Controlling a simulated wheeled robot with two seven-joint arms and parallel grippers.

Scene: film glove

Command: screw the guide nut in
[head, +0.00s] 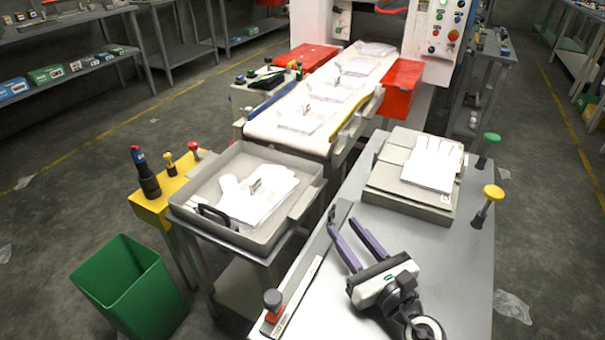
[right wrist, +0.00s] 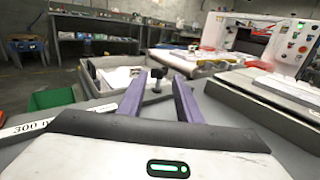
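A dark knob on a short stem, which looks like the guide nut, stands between the fingertips in the right wrist view (right wrist: 157,74). In the head view a small dark upright piece (head: 332,214) shows just past the left finger's tip, at the far end of a long metal guide (head: 301,290). My right gripper (head: 343,226) is open, its two purple fingers apart above the grey table; it also shows in the right wrist view (right wrist: 160,80). I cannot tell whether either finger touches the knob. My left gripper is not in view.
A grey-topped knob on a red base (head: 272,301) sits at the guide's near end. A scale (head: 383,188) with a white glove (head: 432,163) stands behind on the table (head: 460,260). A grey tray (head: 205,222) and green bin (head: 131,290) are left.

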